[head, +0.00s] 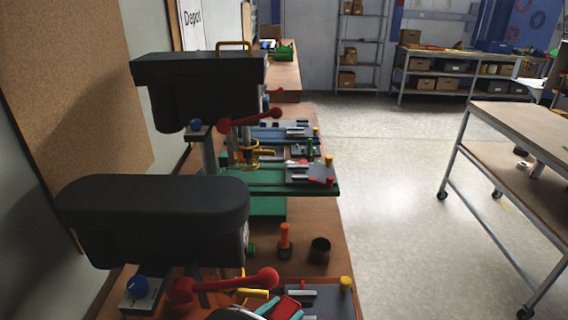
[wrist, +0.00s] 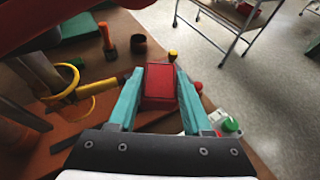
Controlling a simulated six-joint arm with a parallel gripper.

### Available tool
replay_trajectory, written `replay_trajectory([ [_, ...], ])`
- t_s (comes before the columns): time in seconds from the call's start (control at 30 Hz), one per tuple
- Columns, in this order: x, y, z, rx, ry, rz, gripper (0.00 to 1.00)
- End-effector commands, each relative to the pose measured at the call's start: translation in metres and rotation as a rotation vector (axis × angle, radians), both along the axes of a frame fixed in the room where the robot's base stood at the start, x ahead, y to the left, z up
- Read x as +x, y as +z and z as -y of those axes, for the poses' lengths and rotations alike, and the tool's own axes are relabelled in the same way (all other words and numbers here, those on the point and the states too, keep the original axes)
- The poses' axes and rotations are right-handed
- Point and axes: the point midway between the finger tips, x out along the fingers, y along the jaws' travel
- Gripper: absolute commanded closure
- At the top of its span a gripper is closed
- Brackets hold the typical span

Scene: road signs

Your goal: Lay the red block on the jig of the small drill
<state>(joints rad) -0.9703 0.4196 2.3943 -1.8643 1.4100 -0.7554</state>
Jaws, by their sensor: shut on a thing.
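My gripper (wrist: 160,72) has teal fingers shut on the red block (wrist: 160,88), one finger on each side. In the head view the red block (head: 286,306) shows between the teal fingers at the bottom edge. It is close beside or over the grey jig plate (head: 325,300) of the nearer drill (head: 150,215); I cannot tell the height or any contact. The farther drill (head: 200,85) has its own grey jig plate (head: 308,174) on a green base. I cannot tell for sure which drill is the small one.
An orange-handled tool (head: 285,240) and a dark cup (head: 319,250) stand on the bench between the drills. The nearer drill's red-knobbed lever (head: 225,285) and a yellow ring guard (wrist: 68,80) are left of my gripper. Open floor (head: 395,200) lies right of the bench.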

Motion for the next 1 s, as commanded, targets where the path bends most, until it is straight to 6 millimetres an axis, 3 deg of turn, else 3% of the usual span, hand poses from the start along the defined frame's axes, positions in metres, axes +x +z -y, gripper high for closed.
replay_trajectory([
  [0.03,0.004,0.001,0.021,0.0,-0.061,0.0,1.0],
  [0.2,0.01,0.003,0.083,0.0,-0.242,0.001,1.0],
  [0.37,0.008,0.008,0.13,0.0,-0.372,0.001,1.0],
  [0.5,0.012,0.024,0.16,0.003,-0.408,0.005,1.0],
  [0.77,0.04,0.079,0.16,0.004,-0.22,0.008,1.0],
  [1.0,0.066,0.162,0.134,0.004,0.068,0.014,1.0],
])
